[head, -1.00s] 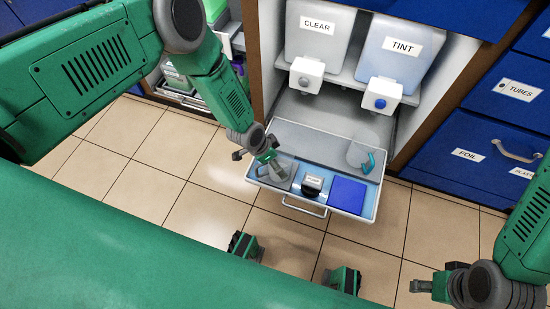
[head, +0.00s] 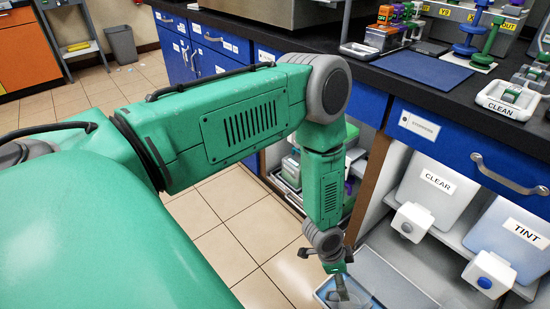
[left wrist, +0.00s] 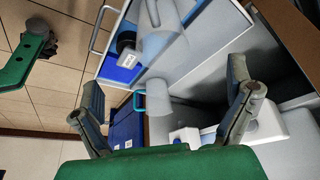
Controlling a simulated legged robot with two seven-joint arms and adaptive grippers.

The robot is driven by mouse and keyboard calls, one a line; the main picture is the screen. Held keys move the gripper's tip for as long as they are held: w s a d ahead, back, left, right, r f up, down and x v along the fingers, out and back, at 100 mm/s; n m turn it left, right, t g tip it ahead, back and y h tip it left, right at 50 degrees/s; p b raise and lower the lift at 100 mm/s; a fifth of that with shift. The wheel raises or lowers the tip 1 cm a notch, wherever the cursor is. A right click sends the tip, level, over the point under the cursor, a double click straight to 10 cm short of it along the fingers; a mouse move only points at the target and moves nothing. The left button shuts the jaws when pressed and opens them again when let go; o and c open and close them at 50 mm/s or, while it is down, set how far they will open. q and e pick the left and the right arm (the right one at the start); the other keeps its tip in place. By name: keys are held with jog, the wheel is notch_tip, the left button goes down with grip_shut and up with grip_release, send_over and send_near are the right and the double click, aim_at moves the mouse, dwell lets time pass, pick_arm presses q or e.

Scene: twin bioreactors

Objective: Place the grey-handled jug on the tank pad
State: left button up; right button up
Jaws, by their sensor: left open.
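My left gripper (head: 342,278) is over the pull-out drawer (head: 385,268) at the bottom of the head view. In the left wrist view the gripper (left wrist: 165,75) is open, its fingers wide apart. A clear jug (left wrist: 165,38), apparently the grey-handled one, lies ahead of the fingers in the drawer; its handle is hard to make out. It also shows cut off below the gripper in the head view (head: 350,297). A blue pad (left wrist: 121,68) lies in the drawer beside it, and a dark blue pad (head: 435,67) lies on the counter. I cannot tell which is the tank pad.
A small dark labelled object (left wrist: 127,42) is near the blue pad. The CLEAR tank (head: 430,188) and TINT tank (head: 512,240) stand above the drawer. The counter (head: 385,82) holds racks and trays.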

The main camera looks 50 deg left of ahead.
pick_arm(q)
jog(key=s+a+r+n+y, duration=0.1)
jog(key=s+a+r+n, duration=0.2)
jog(key=s, duration=0.5)
jog(key=s+a+r+n+g+y, duration=0.1)
jog(key=s+a+r+n, duration=0.1)
jog(key=s, duration=0.6)
jog(key=s+a+r+n+g+y, duration=0.1)
jog(key=s+a+r+n, duration=0.2)
jog(key=s, duration=0.5)
jog(key=shift+a+r+n, duration=0.3)
jog(key=shift+a+r, duration=0.25)
jog(key=shift+a, duration=0.25)
